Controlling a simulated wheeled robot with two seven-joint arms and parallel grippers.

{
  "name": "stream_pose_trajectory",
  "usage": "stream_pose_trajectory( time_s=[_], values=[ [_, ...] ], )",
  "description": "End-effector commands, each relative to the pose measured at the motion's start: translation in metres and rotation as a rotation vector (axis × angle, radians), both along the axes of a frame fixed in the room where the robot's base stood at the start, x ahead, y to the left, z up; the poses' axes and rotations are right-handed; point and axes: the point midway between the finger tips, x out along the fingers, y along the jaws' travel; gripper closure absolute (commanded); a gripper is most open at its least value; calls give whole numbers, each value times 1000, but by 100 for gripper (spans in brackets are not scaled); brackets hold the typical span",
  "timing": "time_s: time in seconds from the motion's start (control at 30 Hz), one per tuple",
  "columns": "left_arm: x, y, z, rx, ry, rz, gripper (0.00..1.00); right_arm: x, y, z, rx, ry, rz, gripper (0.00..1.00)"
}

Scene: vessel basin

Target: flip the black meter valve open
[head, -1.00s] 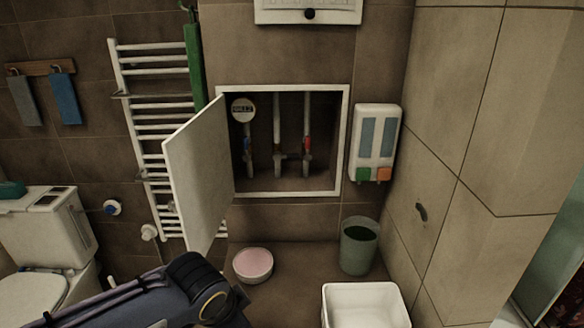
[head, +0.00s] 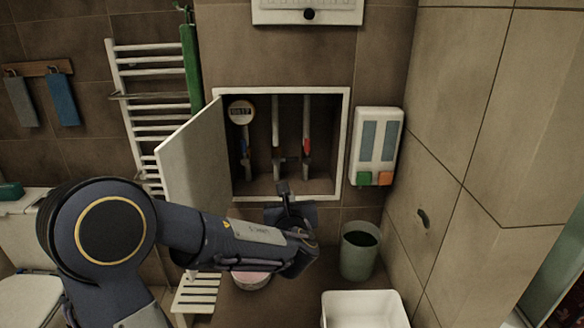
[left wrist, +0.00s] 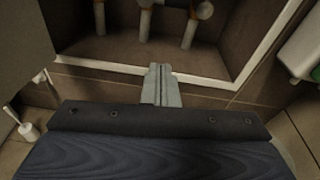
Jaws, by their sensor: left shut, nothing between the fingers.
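The open wall cabinet (head: 345,130) holds a round white meter (head: 240,112) on the left pipe, with a blue part (head: 245,146) below it. The middle pipe (head: 276,120) and the right pipe with a red part (head: 306,146) stand beside it. I cannot pick out a black valve handle for certain. My left gripper (head: 283,187) is shut and empty, in front of the cabinet's lower edge, below the middle pipe and apart from the pipes. In the left wrist view its closed fingers (left wrist: 160,84) point at the cabinet's bottom frame; only the lower pipes (left wrist: 145,20) show. My right gripper is out of view.
The cabinet door (head: 190,150) stands open on the left, close to my left arm. A soap dispenser (head: 377,145) hangs on the right. A green bin (head: 359,252), a white basin (head: 365,310) and a pink bowl (head: 250,281), partly hidden, are below.

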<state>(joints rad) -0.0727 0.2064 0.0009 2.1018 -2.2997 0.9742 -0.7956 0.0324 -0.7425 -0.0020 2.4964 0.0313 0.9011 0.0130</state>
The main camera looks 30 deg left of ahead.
Motion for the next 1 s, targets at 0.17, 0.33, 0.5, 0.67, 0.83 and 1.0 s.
stream_pose_trajectory(
  time_s=[0.17, 0.33, 0.5, 0.67, 0.83, 1.0],
  values=[
    [8, -7, 2, 51, 3, -37, 100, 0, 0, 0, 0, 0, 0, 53],
    [8, -7, 2, 50, 2, -37, 100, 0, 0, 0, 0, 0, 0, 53],
    [10, -5, 2, 48, 2, -34, 100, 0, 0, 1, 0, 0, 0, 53],
    [26, 6, 0, 50, 3, -32, 100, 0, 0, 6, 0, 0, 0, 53],
    [57, 25, -5, 49, 5, -31, 100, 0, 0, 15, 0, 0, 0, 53],
    [87, 43, -10, 48, 4, -32, 100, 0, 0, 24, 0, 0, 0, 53]
  ],
)
